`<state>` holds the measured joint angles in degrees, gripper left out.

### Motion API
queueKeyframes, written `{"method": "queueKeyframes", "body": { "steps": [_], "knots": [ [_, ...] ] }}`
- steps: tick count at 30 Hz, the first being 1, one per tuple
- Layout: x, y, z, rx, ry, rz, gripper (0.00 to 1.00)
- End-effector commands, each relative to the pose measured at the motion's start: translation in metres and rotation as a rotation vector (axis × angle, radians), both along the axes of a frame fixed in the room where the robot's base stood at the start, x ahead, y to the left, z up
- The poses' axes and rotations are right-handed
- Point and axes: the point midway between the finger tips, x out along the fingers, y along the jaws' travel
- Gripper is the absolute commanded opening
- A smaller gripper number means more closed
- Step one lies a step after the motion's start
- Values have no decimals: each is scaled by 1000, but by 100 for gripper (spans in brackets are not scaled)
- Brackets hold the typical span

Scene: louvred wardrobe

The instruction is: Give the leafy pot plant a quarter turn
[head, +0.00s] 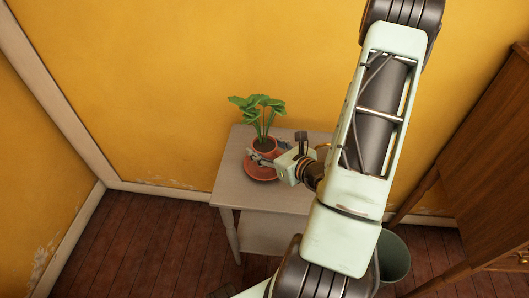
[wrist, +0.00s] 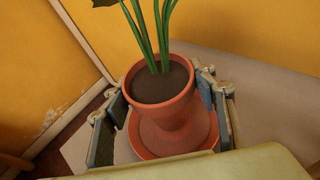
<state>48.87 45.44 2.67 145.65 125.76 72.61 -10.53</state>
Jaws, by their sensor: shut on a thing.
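The leafy pot plant (head: 264,142) has green leaves and a terracotta pot. It stands upright on a terracotta saucer (head: 256,174) on a small pale table (head: 228,189). In the wrist view, the pot (wrist: 160,104) sits between the two fingers, with its stems rising out of the top of the picture. The saucer (wrist: 150,148) shows beneath it. My gripper (head: 266,158) reaches the pot from the right and is shut on it, one finger on each side. The wrist view shows my gripper (wrist: 163,112) around the pot. The finger contact points are partly hidden.
A yellow wall (head: 150,90) is close behind the table. A grey-green bin (head: 394,258) stands on the floor to the right, partly behind my arm. A wooden wardrobe (head: 490,160) is at the far right. The table's left part is clear.

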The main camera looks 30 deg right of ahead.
Motion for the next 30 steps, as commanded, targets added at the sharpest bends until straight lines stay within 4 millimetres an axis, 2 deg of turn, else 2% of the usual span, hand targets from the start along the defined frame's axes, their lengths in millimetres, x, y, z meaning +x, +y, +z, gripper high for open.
{"method": "queueKeyframes", "body": {
  "steps": [17, 30],
  "knots": [
    [-2, 0, -4, -11, 4, 62, 10],
    [-2, 0, 3, -10, 3, 363, 10]
  ]
}}
